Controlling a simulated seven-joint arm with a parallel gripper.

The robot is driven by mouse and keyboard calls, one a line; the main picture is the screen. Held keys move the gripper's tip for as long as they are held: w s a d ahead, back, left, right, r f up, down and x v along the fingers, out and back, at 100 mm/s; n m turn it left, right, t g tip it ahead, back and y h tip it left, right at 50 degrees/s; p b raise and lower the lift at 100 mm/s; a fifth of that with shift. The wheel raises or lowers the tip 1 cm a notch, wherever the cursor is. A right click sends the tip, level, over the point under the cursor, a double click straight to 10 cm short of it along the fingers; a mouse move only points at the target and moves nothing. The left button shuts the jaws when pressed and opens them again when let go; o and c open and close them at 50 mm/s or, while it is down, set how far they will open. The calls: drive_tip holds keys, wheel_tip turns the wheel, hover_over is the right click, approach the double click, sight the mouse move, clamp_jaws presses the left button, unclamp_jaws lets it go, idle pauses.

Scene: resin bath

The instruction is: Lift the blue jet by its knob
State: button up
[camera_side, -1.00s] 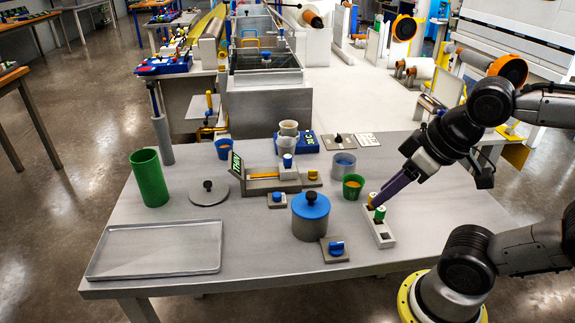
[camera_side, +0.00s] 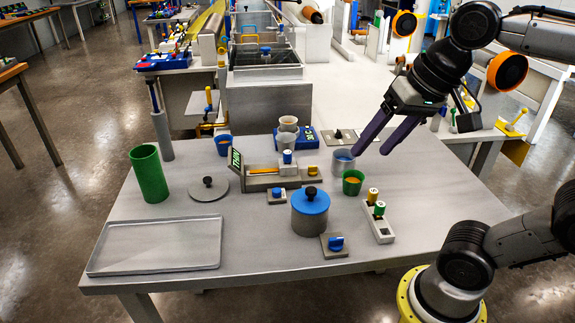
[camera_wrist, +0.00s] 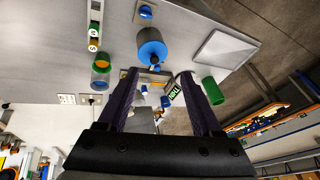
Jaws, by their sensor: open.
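A grey pot (camera_side: 309,222) stands at the table's front middle. It has a blue top (camera_side: 310,201) with a black knob (camera_side: 311,190); I cannot tell for sure that this is the jet. The blue top also shows in the wrist view (camera_wrist: 151,43), with its black knob (camera_wrist: 154,63) towards my fingers. My gripper (camera_side: 370,152) is open and empty, raised above the table, to the right of and behind the pot. Its two purple fingers also frame the wrist view (camera_wrist: 158,73).
A white holder (camera_side: 377,226) with a yellow-topped and a green-topped plug stands right of the pot. A green cup (camera_side: 352,187), a grey cup (camera_side: 343,166) and a weighing device (camera_side: 272,183) stand behind. A switch (camera_side: 335,246) lies in front. A tray (camera_side: 155,250) is at left.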

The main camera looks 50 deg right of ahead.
drive_tip(key=w+r+m, duration=0.3)
drive_tip(key=w+r, duration=0.1)
drive_tip(key=w, duration=0.2)
drive_tip(key=m+g+y, duration=0.2)
drive_tip(key=m+g, duration=0.3)
drive_tip(key=m, duration=0.4)
hover_over(287, 152)
drive_tip(key=d, duration=0.1)
wheel_tip(287, 152, down, 19)
drive_tip(key=shift+w+f, duration=0.1)
drive_tip(key=shift+f, duration=0.1)
drive_tip(key=shift+s+a+f, duration=0.1)
drive_tip(key=shift+a+f, duration=0.05)
drive_tip(key=shift+f, duration=0.85)
drive_tip(key=shift+s+a+f, duration=0.1)
drive_tip(key=shift+a+f, duration=0.1)
drive_tip(key=shift+f, duration=0.85)
drive_tip(key=shift+a+f, duration=0.15)
drive_tip(key=shift+f, duration=0.85)
drive_tip(key=shift+h, duration=0.3)
clamp_jaws()
